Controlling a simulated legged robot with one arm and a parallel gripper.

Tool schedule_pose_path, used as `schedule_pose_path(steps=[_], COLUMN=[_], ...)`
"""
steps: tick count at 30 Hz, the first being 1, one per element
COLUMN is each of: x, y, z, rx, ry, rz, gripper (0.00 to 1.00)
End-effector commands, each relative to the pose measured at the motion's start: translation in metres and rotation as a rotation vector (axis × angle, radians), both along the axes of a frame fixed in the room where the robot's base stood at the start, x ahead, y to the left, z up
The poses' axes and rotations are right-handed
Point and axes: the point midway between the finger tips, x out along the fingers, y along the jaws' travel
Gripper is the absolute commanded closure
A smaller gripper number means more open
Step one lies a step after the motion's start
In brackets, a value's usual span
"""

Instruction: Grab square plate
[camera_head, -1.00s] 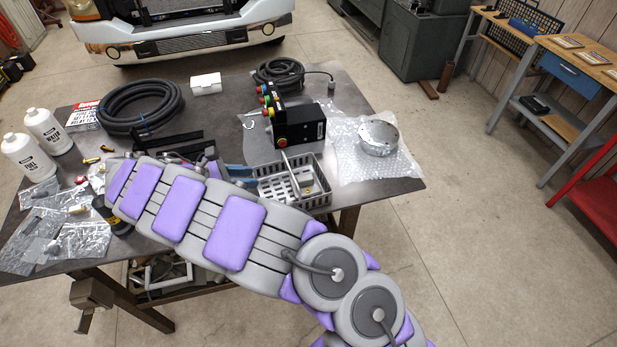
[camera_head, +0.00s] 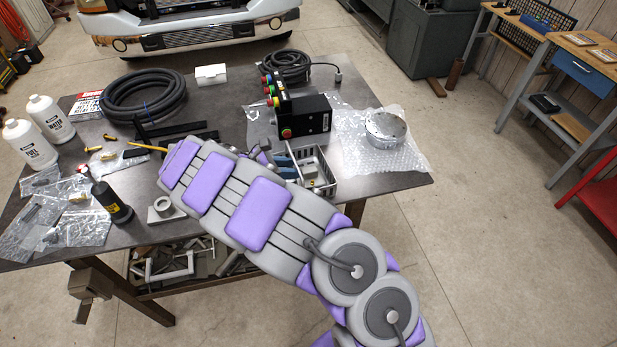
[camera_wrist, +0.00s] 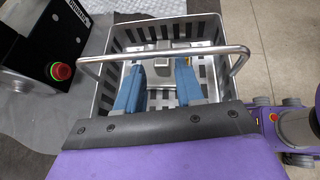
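A grey metal piece with a squarish base (camera_wrist: 160,62) lies in the basket (camera_wrist: 205,28), at its far side in the wrist view. It looks like the square plate, but its full outline is hidden. My gripper (camera_wrist: 160,70) is open, with its two blue fingers apart. They point into the basket, and the piece shows between and beyond their tips. I cannot tell whether they touch it. Another grey piece, a flat base with a ring (camera_head: 163,208), lies at the table's front edge.
A black control box (camera_head: 306,117) with coloured buttons stands right behind the basket. A round metal part (camera_head: 385,128) on bubble wrap is to the right. A hose coil (camera_head: 143,96), bottles (camera_head: 50,118) and bagged parts are on the table's left.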

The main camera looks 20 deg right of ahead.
Motion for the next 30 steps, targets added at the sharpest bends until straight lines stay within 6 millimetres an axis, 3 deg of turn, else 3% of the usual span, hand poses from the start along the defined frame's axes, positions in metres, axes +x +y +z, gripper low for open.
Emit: schedule_pose_path(steps=[9, 18, 30], x=[0.005, 0.007, 0.007], y=[-0.037, -0.041, -0.040], z=[-0.024, -0.025, -0.025], rx=[-0.002, -0.001, -0.001], ry=[0.003, 0.002, 0.002], rz=[-0.005, -0.001, -0.001], gripper=[0.63, 0.64, 1.00])
